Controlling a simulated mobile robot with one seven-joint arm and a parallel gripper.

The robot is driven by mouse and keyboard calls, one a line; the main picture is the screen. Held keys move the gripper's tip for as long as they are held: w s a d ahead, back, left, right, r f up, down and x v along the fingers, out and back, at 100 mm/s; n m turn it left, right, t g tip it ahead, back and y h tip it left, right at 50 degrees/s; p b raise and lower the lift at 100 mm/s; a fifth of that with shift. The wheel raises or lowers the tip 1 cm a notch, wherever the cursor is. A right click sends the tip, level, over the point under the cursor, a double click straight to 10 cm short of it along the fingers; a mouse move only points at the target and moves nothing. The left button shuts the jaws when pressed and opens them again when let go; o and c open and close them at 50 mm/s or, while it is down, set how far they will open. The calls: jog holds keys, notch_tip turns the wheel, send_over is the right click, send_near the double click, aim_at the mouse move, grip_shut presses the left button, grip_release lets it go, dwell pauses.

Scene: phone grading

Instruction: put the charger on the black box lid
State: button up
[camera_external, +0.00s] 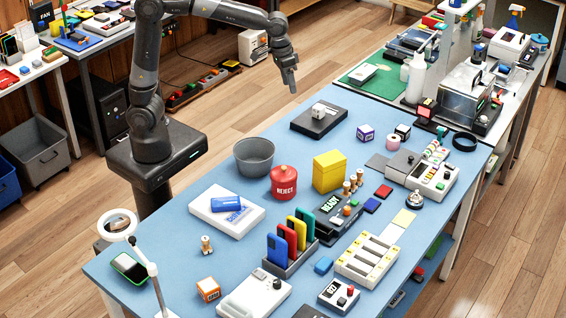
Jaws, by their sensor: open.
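A small white block that looks like the charger (318,111) rests on top of a flat black slab that looks like the black box lid (305,126), at the far left edge of the blue table. My gripper (292,88) points down above and to the left of them, apart from both. It is open, and I see nothing between its fingers.
A grey bucket (254,157), a red REJECT pot (284,183) and a yellow box (329,171) stand in front of the lid. Small cubes (365,133) sit to its right. A white box with a blue item (224,221) lies nearer.

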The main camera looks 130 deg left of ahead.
jog(key=s+d+r+m+t, duration=0.1)
jog(key=s+d+m, duration=0.25)
jog(key=d, duration=0.55)
jog(key=s+d+r+m+t, duration=0.15)
jog(key=s+d, duration=0.25)
jog(key=d, duration=0.6)
jog(key=s+d+f+m, duration=0.1)
jog(key=s+d+m, duration=0.2)
jog(key=s+d, duration=0.2)
jog(key=s+d+f+m+t, duration=0.1)
jog(key=s+d+f+m, duration=0.1)
jog(key=s+d+m, duration=0.1)
jog(key=shift+s+d+f+h, duration=0.3)
jog(key=shift+s+d+h, duration=0.1)
jog(key=shift+s+d, duration=0.6)
